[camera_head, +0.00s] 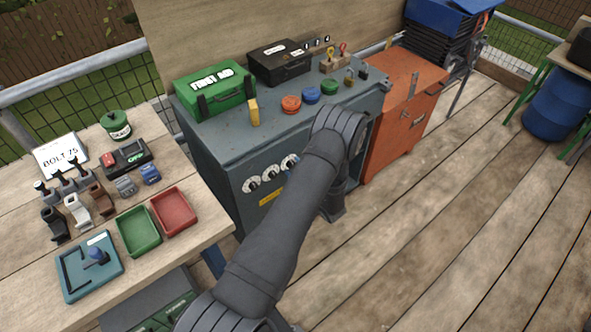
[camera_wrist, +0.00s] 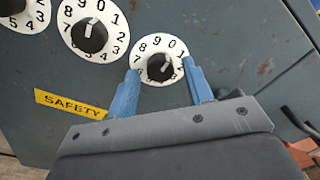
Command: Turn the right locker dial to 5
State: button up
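The right locker dial (camera_wrist: 160,68) is a white numbered disc with a black knob, on the front of the grey locker (camera_wrist: 238,45). In the wrist view, a short white mark shows on the knob, but I cannot tell for certain which number it points to. The lower numbers are partly hidden. My gripper (camera_wrist: 161,72) is open, with one blue finger on each side of this dial. I cannot tell whether the fingers touch it. In the head view, the right dial (camera_head: 288,161) is partly covered by my arm.
The middle dial (camera_wrist: 92,37) is close to the left of my left finger, with the left dial (camera_wrist: 22,12) beyond. A yellow SAFETY label (camera_wrist: 70,105) is below them. An orange cabinet (camera_head: 405,90) stands right of the locker; a workbench (camera_head: 190,228) with trays stands left.

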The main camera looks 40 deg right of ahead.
jog(key=c, duration=0.8)
jog(key=shift+m, duration=0.3)
jog(key=shift+d+m+y, duration=0.1)
jog(key=shift+m+y, duration=0.4)
jog(key=shift+m, duration=8)
jog(key=shift+d+m+y, duration=0.1)
jog(key=shift+m+y, duration=0.4)
jog(key=shift+m, duration=8)
